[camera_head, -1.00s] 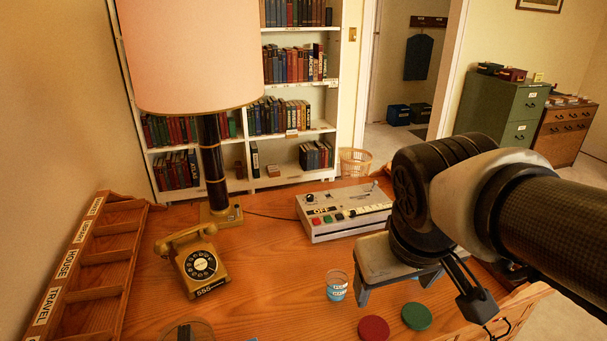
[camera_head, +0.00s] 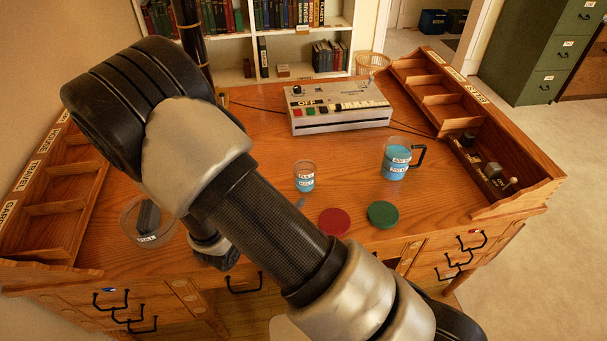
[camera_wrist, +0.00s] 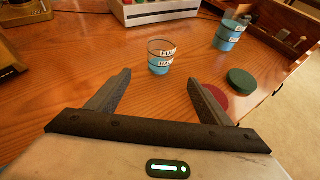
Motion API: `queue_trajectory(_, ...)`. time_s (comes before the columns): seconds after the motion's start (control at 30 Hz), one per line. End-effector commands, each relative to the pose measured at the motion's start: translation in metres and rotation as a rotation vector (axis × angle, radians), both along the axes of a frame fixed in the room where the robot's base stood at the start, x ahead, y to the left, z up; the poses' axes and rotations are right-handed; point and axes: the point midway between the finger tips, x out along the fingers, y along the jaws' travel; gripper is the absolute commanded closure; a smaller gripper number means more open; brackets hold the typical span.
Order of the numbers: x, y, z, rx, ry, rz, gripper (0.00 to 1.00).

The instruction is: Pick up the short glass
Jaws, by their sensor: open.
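The short glass (camera_head: 304,177) stands upright on the wooden desk, clear with blue contents and a white label band. It also shows in the wrist view (camera_wrist: 161,58), beyond the fingertips and roughly centred between them. My gripper (camera_wrist: 158,86) is open and empty, its two dark fingers apart on the near side of the glass and not touching it. In the head view my arm crosses the left and middle of the picture, and the gripper's fingers cannot be made out there.
A taller handled jug with blue contents (camera_head: 396,160) stands right of the glass. A red disc (camera_head: 334,221) and a green disc (camera_head: 383,214) lie in front. A grey button console (camera_head: 338,106) sits behind. A round clear dish (camera_head: 140,222) is at left. Slotted wooden racks edge both sides.

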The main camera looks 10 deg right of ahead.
Motion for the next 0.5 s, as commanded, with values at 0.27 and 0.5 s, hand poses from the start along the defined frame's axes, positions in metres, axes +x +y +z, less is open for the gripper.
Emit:
queue_trajectory(0.27, 0.028, -0.015, -0.024, -0.019, 0.009, 0.029, 0.27)
queue_trajectory(0.5, 0.067, -0.041, -0.046, -0.017, 0.009, 0.028, 0.27)
